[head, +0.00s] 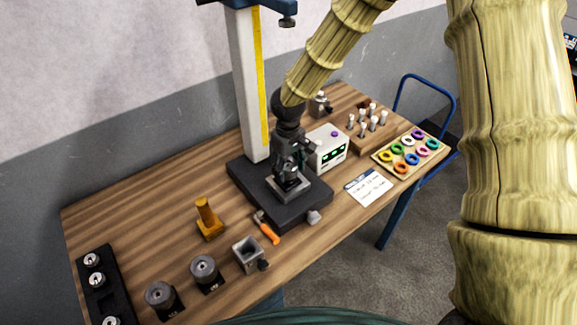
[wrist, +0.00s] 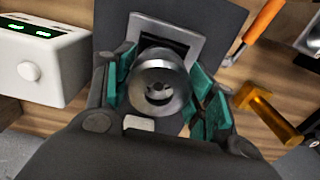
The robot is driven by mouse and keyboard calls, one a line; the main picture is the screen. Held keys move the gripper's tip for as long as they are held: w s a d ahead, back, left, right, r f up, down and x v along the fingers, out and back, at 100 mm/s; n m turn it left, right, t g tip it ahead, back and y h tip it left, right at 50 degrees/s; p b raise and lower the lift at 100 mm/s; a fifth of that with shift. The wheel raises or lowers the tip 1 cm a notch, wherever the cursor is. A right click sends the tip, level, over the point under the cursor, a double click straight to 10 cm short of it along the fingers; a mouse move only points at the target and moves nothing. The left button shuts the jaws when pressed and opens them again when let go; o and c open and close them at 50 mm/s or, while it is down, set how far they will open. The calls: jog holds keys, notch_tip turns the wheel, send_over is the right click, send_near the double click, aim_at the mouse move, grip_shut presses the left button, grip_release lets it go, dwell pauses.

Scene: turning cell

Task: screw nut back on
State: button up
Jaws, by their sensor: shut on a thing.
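My gripper (head: 290,163) points down over a square grey metal holder (head: 288,187) on the dark base plate of a tall column stand. In the wrist view, the green-padded fingers of my gripper (wrist: 164,88) are on both sides of a round shiny metal nut (wrist: 158,75) with a dark hole in its middle, and are shut on it. The nut is in line with the holder, which shows behind it in the wrist view (wrist: 166,33). What is under the nut is hidden, so I cannot tell whether it touches a thread. In the head view my fingers hide the nut.
The dark base plate (head: 243,180) carries the white column (head: 248,90). A white box with a green display (head: 330,150) stands close right. An orange-handled tool (head: 268,232), a yellow post (head: 206,218) and grey round parts (head: 203,268) are in front. Coloured rings lie in a tray (head: 445,149).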

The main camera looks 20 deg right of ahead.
jog(key=shift+f, duration=0.15)
jog(key=o, duration=1.2)
jog(key=shift+r, duration=3.75)
